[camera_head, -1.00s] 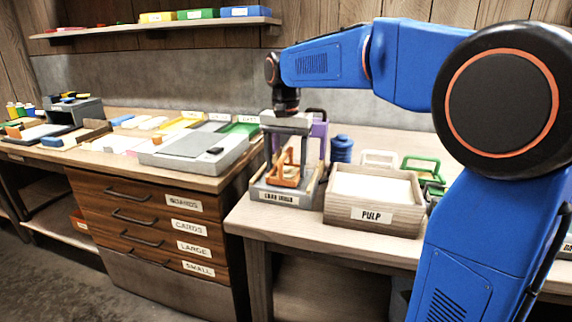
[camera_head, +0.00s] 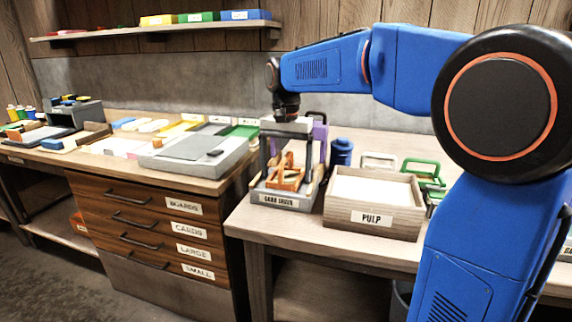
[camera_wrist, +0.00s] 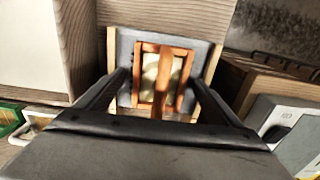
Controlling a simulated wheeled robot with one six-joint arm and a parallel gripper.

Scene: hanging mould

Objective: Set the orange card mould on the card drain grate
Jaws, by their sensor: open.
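The orange card mould (camera_head: 285,180) is a small frame with a raised handle. It lies flat on the grey card drain grate (camera_head: 278,200), whose front label starts with "CARD". In the wrist view the mould (camera_wrist: 184,55) shows a pale centre, and the grate's grey border (camera_wrist: 125,50) surrounds it. My gripper (camera_head: 286,172) points straight down over the mould. Its dark fingers (camera_wrist: 160,78) stand apart on the left and right of the handle, with visible gaps, and hold nothing.
A wooden box labelled PULP (camera_head: 372,218) stands close on the right. A purple frame (camera_head: 320,140), a blue container (camera_head: 342,152) and a green-handled frame (camera_head: 422,170) are behind. A grey unit (camera_head: 195,155) stands on the drawer bench to the left.

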